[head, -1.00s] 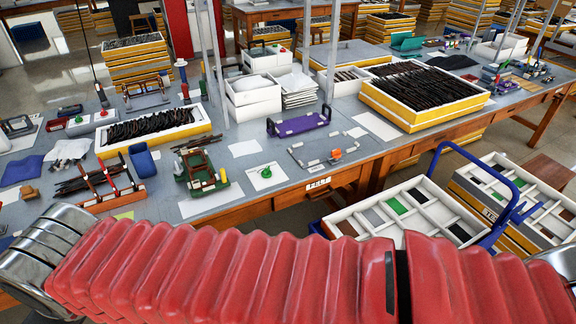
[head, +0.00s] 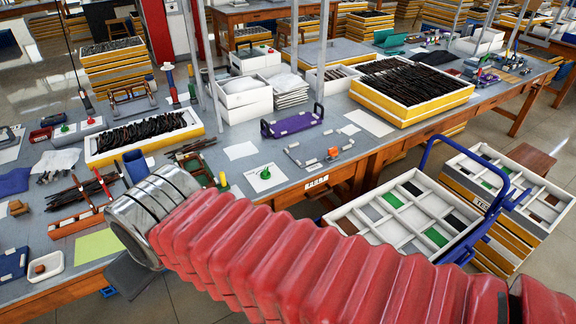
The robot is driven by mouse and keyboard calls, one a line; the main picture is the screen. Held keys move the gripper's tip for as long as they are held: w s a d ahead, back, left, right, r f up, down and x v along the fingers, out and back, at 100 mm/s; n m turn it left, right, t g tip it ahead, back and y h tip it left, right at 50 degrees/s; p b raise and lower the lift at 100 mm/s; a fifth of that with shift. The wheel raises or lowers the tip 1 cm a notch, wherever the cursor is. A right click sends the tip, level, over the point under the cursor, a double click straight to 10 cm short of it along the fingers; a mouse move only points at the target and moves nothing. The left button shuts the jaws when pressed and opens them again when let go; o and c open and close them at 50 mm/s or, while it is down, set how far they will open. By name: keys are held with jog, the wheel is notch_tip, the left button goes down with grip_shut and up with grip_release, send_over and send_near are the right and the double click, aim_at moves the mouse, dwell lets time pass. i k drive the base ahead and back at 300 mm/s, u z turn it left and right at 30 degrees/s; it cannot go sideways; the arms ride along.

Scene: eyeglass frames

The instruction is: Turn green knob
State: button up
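A small green knob (head: 265,173) stands on a white sheet on the workbench, right of my arm's metal end. Another small green knob (head: 64,128) sits on a grey box at the left of the bench. I cannot tell which one is the task's knob. My arm, in a red ribbed sleeve, crosses the lower right of the head view and ends in a metal joint over the bench's front edge. My gripper's fingers are not visible. A green fixture with a yellow post (head: 224,181) is partly hidden behind my arm.
A tray of dark frames (head: 147,151) and a red rack of tools (head: 76,222) are at left. Crates (head: 337,214) with a blue handle stand at right.

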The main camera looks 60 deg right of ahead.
aim_at(265, 175)
jog(key=z, duration=0.95)
jog(key=i, duration=1)
